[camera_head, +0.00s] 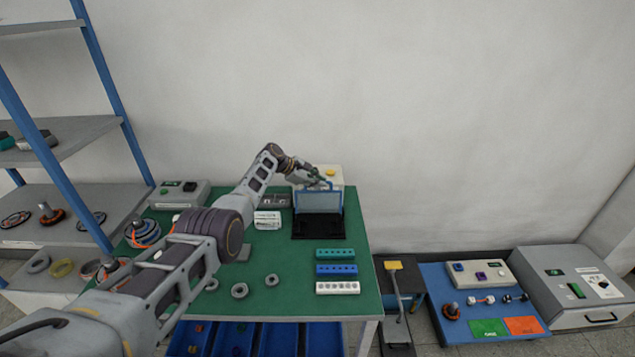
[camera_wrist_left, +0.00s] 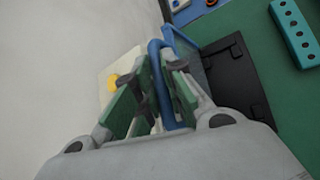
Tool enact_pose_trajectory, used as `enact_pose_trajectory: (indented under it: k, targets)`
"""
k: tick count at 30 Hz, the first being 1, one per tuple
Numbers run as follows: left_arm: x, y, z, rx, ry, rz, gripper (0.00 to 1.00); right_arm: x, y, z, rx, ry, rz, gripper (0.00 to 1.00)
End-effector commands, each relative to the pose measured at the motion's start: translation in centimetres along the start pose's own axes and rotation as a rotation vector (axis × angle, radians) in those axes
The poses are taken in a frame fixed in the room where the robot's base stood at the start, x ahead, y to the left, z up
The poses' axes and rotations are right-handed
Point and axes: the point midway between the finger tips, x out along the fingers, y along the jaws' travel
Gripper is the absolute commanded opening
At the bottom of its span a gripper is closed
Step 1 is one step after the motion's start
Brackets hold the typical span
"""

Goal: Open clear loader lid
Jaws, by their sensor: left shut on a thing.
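The clear loader lid (camera_head: 320,201) has a blue frame and stands raised over a black base at the back of the green table. A blue bar handle runs along its top. It also shows in the left wrist view (camera_wrist_left: 187,58). My left gripper (camera_head: 322,183) reaches in from the left and is shut on the blue handle, which lies between its green pads in the left wrist view (camera_wrist_left: 162,88). A pale box with a yellow button (camera_head: 330,172) stands behind the lid. My right gripper is not in view.
Teal, blue and white blocks with holes (camera_head: 337,270) lie on the table's right side. Several grey rings (camera_head: 240,290) lie near its front. A grey device (camera_head: 180,194) stands at the back left. A shelf rack (camera_head: 60,130) is at the left; a blue-topped surface (camera_head: 480,300) is at the right.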

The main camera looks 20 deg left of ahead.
Motion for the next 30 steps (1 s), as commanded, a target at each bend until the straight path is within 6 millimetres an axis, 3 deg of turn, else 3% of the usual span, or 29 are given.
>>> enact_pose_trajectory:
  k: [7, 8, 10, 30]
  targets:
    - [0.01, -0.04, -0.04, 0.001, 0.002, -0.001, 0.0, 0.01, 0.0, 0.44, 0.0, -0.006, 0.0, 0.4]
    - [0.01, -0.04, -0.04, 0.001, 0.002, -0.002, 0.13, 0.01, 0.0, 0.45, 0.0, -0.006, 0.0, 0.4]
    - [0.01, -0.04, -0.04, 0.001, 0.002, -0.002, 0.21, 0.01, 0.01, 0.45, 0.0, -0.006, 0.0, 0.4]
    - [-0.54, 0.06, -0.05, 0.0, 0.0, 0.0, 0.21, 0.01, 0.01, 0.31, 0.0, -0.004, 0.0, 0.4]
